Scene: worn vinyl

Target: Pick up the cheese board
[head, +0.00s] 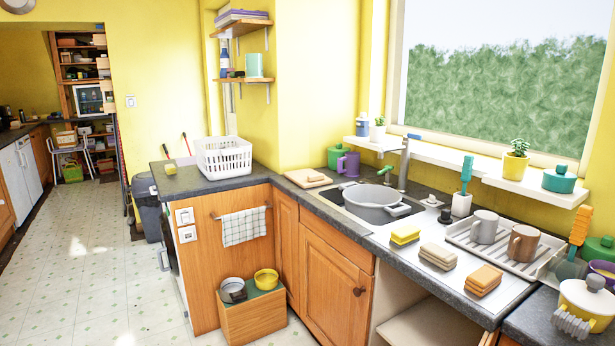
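A flat tan board (297,181) lies on the dark counter in the corner, left of the sink, in the head view. It looks like the cheese board, though it is small in the picture. A lighter tan flat piece seems to lie on top of it. No gripper touches it. Neither of my grippers shows in the head view.
The sink (372,214) with a grey pot (375,197) is right of the board. A white basket (223,157) stands on the counter to its left. A wooden box (252,316) with two bowls stands on the floor before the cabinets. The tiled floor (75,270) at left is clear.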

